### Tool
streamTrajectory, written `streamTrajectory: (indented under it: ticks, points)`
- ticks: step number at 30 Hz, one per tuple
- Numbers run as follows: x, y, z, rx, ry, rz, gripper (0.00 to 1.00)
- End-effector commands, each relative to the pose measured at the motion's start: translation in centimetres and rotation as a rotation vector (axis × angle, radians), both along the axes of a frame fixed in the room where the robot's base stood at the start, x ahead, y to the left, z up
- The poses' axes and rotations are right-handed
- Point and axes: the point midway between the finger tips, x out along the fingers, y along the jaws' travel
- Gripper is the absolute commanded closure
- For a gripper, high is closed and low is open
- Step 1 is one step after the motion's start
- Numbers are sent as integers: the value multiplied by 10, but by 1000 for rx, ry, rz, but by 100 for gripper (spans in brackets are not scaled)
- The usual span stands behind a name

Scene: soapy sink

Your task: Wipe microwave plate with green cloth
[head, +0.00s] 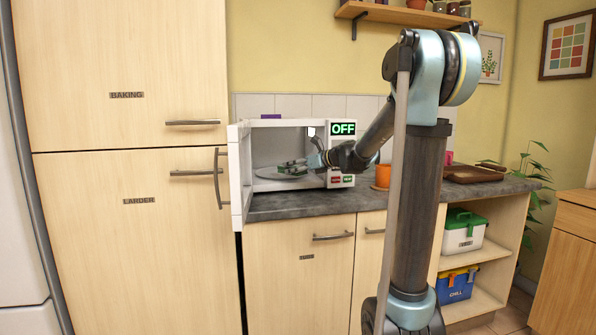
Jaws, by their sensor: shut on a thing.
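The white microwave (238,180) stands on the counter with its door swung open to the left and its display reading OFF. The grey round microwave plate (268,173) lies flat inside. My gripper (308,163) reaches into the microwave from the right and is shut on the green cloth (290,167). The cloth looks dark and small and is at the plate's surface. I cannot tell for sure whether it touches the plate. My gripper and the cloth hide the right part of the plate.
The open door and its handle (218,178) stick out past the counter front (290,209). An orange pot (382,177) and a brown tray (472,173) stand on the counter to the right. Green-lidded (463,229) and blue (456,285) boxes sit on shelves below.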

Motion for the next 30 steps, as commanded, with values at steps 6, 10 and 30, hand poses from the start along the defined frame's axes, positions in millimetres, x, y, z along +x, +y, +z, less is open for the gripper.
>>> streamTrajectory:
  ticks: [6, 10, 30]
  points:
    - [21, 6, -2, 0, 0, 0, 69]
    - [33, 9, -3, 0, 0, 0, 69]
    - [87, 24, -13, -1, -1, -1, 69]
